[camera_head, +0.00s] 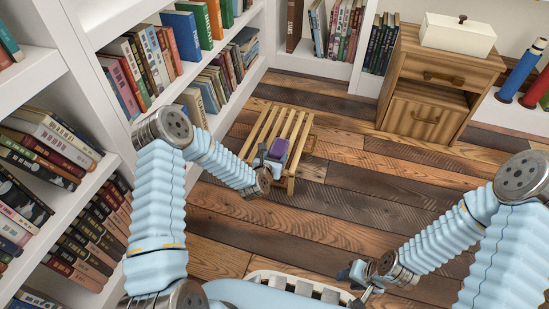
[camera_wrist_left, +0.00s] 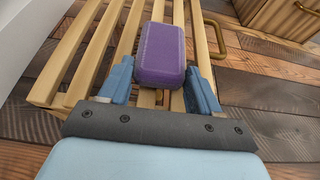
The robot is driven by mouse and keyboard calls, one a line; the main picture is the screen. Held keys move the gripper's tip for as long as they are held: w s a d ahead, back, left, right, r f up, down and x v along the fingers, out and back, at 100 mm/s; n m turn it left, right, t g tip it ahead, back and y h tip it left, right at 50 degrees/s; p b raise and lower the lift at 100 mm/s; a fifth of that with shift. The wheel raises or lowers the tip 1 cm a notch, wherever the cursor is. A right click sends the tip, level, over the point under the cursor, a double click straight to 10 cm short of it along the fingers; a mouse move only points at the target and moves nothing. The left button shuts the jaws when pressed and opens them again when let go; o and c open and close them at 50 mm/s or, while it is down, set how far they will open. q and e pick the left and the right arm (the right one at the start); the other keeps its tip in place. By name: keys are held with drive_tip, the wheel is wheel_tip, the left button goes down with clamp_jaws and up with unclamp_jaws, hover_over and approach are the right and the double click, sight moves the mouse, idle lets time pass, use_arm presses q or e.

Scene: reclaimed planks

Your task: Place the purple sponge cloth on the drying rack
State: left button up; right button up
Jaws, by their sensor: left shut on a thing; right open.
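The purple sponge cloth (camera_head: 279,148) is a small rounded block, and it also shows large in the left wrist view (camera_wrist_left: 161,55). My left gripper (camera_head: 272,162) is shut on it, with one blue finger on each side. The drying rack (camera_head: 254,130) is a low wooden slatted stand on the floor; its slats (camera_wrist_left: 96,50) lie under the sponge in the left wrist view. I cannot tell whether the sponge touches the slats. My right gripper (camera_head: 359,279) is open and apart from the sponge, low in the head view.
White bookshelves (camera_head: 94,131) with many books stand along the left. A wooden cabinet (camera_head: 440,80) with a white lidded box (camera_head: 457,35) on top stands at the back right. The plank floor (camera_head: 350,190) between the rack and my right arm is clear.

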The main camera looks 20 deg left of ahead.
use_arm(q)
drive_tip(key=shift+f, duration=0.1)
drive_tip(key=o, duration=1)
drive_tip(key=shift+s+r, duration=0.2)
drive_tip(key=p+v, duration=0.2)
drive_tip(key=v, duration=0.9)
drive_tip(key=s+d+f+m+g+h, duration=0.1)
drive_tip(key=s+d+f+m+g, duration=0.1)
drive_tip(key=s+m, duration=0.5)
drive_tip(key=s+d+f+m+g+h, duration=0.1)
drive_tip(key=s+d+f+m+g, duration=0.2)
drive_tip(key=m, duration=1.2)
drive_tip(key=s+d+f+m+g+h, duration=0.1)
drive_tip(key=s+d+f+m+g, duration=0.1)
drive_tip(key=s+m+g, duration=0.5)
drive_tip(key=shift+s+d+f+m+g, duration=0.15)
drive_tip(key=shift+s+f+m, duration=0.1)
drive_tip(key=shift+s+m, duration=0.6)
drive_tip(key=shift+s+a+f+m+g, duration=0.1)
drive_tip(key=shift+s+f+m, duration=0.2)
drive_tip(key=shift+s+m, duration=0.55)
drive_tip(key=shift+s+d+f+m+g, duration=0.2)
drive_tip(key=shift+s+m, duration=0.4)
drive_tip(key=shift+s, duration=0.45)
